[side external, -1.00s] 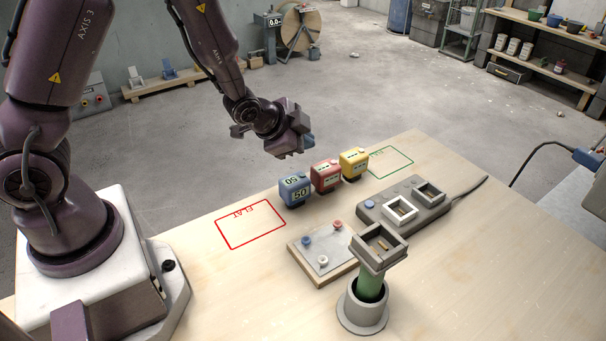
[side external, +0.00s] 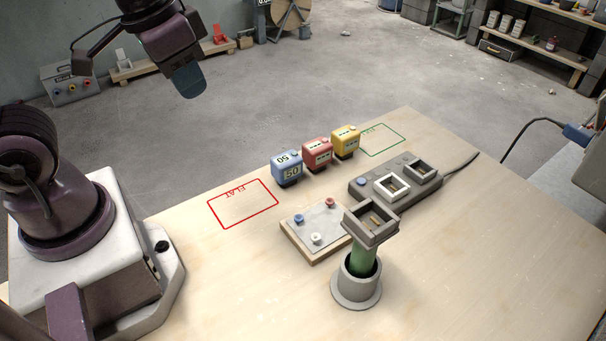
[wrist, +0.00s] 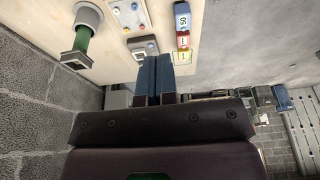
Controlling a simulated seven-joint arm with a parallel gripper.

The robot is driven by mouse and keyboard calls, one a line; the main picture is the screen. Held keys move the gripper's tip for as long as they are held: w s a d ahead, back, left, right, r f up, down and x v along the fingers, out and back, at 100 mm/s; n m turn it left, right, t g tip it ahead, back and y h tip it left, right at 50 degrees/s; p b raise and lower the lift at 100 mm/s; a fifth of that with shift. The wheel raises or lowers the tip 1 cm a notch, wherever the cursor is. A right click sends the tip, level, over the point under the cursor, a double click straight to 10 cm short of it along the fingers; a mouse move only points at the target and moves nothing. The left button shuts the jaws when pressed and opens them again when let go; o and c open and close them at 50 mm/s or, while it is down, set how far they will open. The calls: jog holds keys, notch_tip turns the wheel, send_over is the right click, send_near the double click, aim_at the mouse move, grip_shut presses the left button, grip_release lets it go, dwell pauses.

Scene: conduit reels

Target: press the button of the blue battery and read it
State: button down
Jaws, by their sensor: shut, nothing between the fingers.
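The blue battery (side external: 287,167) stands upright on the table, leftmost in a row of three. Its display reads 50, on the front and again on top; it also shows in the wrist view (wrist: 182,18). The red battery (side external: 317,153) and the yellow battery (side external: 345,141) stand beside it with dashes on their displays. My gripper (side external: 190,88) is shut and empty, high up and to the left of the batteries, well clear of them. Its blue fingers lie together in the wrist view (wrist: 155,66). I cannot clearly make out the blue battery's button.
A red outline marked FLAT (side external: 243,204) and a green outline (side external: 381,139) are bare. A board with coloured buttons (side external: 316,220), a grey charger with square sockets (side external: 366,193) and a socket on a green post (side external: 363,262) stand in front. The table's near right is clear.

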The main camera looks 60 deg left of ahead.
jog(key=r+t, duration=0.1)
jog(key=s+r, duration=0.1)
jog(key=r, duration=0.1)
jog(key=s+r+t, duration=0.1)
jog(key=r, duration=0.1)
jog(key=shift+s+d+t, duration=0.1)
jog(key=shift+d+t, duration=0.1)
jog(key=shift+t, duration=0.1)
